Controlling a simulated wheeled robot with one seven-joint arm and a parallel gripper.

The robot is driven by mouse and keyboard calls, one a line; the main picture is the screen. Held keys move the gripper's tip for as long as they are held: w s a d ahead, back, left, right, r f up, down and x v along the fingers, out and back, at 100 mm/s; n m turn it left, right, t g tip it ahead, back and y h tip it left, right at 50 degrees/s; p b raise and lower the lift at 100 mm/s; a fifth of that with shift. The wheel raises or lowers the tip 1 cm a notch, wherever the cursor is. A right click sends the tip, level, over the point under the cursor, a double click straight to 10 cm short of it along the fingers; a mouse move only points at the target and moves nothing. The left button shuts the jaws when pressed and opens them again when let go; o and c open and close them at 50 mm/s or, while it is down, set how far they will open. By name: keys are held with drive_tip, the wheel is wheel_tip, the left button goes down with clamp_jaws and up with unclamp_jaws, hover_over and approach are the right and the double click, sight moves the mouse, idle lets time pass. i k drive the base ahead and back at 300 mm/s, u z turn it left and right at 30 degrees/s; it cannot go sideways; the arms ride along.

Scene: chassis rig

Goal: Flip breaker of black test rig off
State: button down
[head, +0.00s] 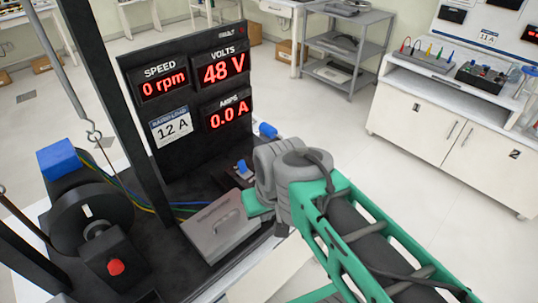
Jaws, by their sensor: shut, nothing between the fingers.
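The black test rig (190,55) stands on the left, with an upright panel on a black base. Its red displays read 0 rpm, 48 V and 0.0 A. A label (171,126) reads 12 A. Small parts with a blue piece (242,166) sit at the panel's foot; I cannot tell whether the breaker is among them. My green and grey arm reaches in from the lower right. My gripper (258,204) is over the base's right side, shut and empty, largely hidden by my wrist. A grey box-like part (213,226) lies beside it.
A motor with a blue block (59,159) and a red button (116,267) are at the rig's left. Dark posts and a hook (93,132) rise there. A grey shelf (350,45) and a white cabinet (440,125) stand behind, with clear floor between.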

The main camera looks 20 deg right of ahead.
sight(243, 167)
drive_tip(key=k, duration=1.25)
drive_tip(key=z, duration=0.65)
drive_tip(key=i, duration=0.9)
drive_tip(key=u, duration=0.55)
drive_tip(key=i, duration=0.75)
drive_tip(key=u, duration=0.85)
